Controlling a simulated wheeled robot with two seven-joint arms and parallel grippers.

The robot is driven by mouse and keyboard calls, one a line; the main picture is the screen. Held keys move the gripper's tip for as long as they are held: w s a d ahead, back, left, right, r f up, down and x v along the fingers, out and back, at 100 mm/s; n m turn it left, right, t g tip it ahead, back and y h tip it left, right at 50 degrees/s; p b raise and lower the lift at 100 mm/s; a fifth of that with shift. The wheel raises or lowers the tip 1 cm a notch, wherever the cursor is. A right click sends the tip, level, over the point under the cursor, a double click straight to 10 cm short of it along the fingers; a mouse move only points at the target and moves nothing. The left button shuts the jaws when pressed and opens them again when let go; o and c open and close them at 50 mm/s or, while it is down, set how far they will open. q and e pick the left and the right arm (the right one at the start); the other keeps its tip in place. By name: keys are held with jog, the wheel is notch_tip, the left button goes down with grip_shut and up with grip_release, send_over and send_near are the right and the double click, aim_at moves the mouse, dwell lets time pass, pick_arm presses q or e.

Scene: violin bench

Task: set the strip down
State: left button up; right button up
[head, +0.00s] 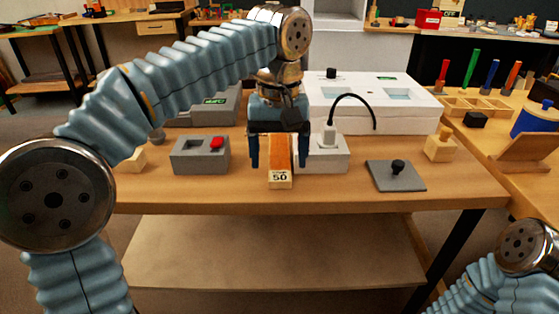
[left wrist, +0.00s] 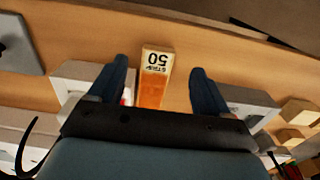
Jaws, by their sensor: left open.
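The strip (head: 280,158) is a long orange block with a pale end marked 50. It lies on the wooden workbench (head: 220,200), its labelled end toward the front edge. It also shows in the left wrist view (left wrist: 152,92). My left gripper (head: 280,166) is open above and astride the strip, one finger on each side. In the left wrist view a gap shows between the strip and both fingers. The strip's far end is hidden under the gripper. My right gripper is out of view; only part of that arm shows at the lower right.
A grey box with a red button (head: 200,155) stands left of the strip. A white box with a plug and black cable (head: 325,155) stands close on its right. A grey plate with a black knob (head: 396,174) lies further right. A large white machine (head: 375,90) stands behind.

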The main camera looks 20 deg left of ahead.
aim_at(280, 179)
pick_arm(q)
notch_tip(280, 179, down, 5)
jog(key=shift+d+r+b, duration=0.1)
jog(key=shift+b, duration=0.35)
jog(key=shift+c, duration=0.3)
jog(key=c, duration=1.2)
jog(key=shift+r, duration=0.1)
jog(key=shift+c, duration=0.2)
